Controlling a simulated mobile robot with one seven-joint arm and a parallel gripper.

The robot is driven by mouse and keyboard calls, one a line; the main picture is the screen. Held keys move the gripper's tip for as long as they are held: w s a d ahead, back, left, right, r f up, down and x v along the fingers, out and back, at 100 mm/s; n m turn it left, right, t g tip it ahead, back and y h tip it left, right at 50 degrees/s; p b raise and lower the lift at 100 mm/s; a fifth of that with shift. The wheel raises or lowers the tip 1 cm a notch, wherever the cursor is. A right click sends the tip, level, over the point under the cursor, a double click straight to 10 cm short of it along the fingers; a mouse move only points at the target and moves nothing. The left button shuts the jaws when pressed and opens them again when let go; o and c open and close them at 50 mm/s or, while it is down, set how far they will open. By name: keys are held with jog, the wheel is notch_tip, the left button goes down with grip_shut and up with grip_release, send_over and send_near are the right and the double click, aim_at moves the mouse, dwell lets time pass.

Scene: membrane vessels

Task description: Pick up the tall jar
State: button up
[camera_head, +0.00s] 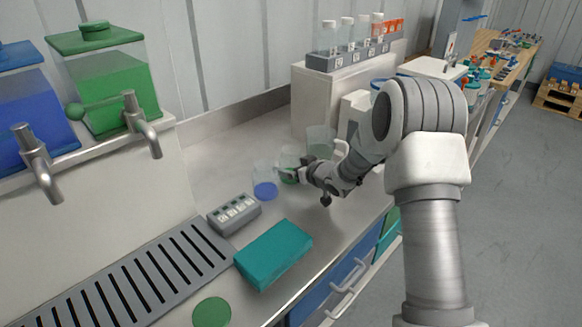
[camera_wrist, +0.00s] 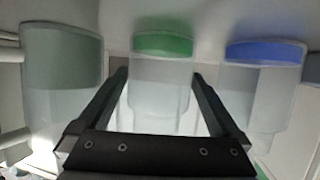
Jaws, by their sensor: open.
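Three clear vessels stand close together on the counter. One has a green bottom layer (camera_head: 288,157) and one has a blue bottom layer (camera_head: 265,188). A wider grey-green vessel (camera_head: 320,139) stands behind. I cannot tell for certain which is the tall jar. My gripper (camera_head: 297,172) is open at the green-bottomed vessel and partly covers it. In the wrist view the picture is upside down, and the green-bottomed vessel (camera_wrist: 163,70) stands between the two open fingers. The blue-bottomed vessel (camera_wrist: 264,65) is to the right there, the grey-green one (camera_wrist: 62,60) to the left.
A teal box (camera_head: 273,254), a small grey block with labelled slots (camera_head: 234,213) and a green disc (camera_head: 212,312) lie nearer on the counter. Blue and green tanks (camera_head: 103,80) with taps stand left. A bottle rack (camera_head: 350,55) sits on a white cabinet behind.

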jog(key=shift+c, duration=0.3)
jog(key=c, duration=1.1)
